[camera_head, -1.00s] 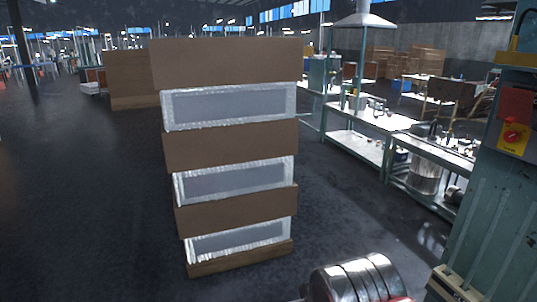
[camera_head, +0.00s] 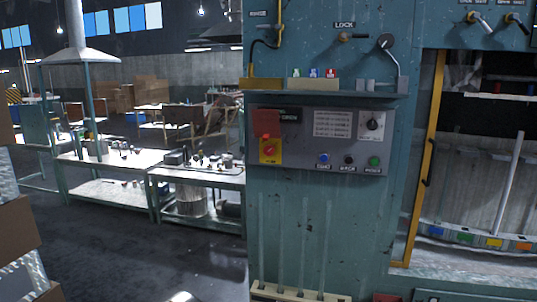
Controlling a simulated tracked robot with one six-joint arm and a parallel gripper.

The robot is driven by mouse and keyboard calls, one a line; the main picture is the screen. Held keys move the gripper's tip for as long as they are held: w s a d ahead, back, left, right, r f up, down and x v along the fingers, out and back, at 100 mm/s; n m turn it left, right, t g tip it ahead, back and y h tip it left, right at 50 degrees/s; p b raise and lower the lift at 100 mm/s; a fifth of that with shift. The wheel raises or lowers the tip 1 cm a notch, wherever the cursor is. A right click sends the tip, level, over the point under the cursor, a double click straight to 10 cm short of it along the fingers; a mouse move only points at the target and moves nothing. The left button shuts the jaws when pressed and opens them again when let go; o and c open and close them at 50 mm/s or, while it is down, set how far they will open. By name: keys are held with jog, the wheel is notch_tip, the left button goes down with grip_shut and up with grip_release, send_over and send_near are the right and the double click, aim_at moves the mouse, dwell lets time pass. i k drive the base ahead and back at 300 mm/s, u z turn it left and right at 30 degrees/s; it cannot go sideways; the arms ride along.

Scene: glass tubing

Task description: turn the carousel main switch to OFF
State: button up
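A red rotary switch on a yellow plate (camera_head: 270,151) sits at the left end of a grey control panel (camera_head: 330,158) on the front of a teal machine cabinet (camera_head: 318,215). A reddish tag or plate (camera_head: 267,122) is just above it. The switch's exact position and lettering are too small to read. A second, black rotary knob (camera_head: 372,124) is at the panel's right, above blue, black and green buttons (camera_head: 374,161). My gripper is not in view.
A narrow shelf (camera_head: 320,96) juts out above the panel, with small coloured items on it. A lever labelled LOCK (camera_head: 346,37) is higher up. A yellow-framed opening (camera_head: 425,160) is at right. Workbenches (camera_head: 198,176) stand behind at left; stacked boxes (camera_head: 18,240) edge the left. Dark floor between is clear.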

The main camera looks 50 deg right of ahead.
aim_at(270, 150)
jog(key=z, duration=0.6)
jog(key=i, duration=1.15)
jog(key=z, duration=0.5)
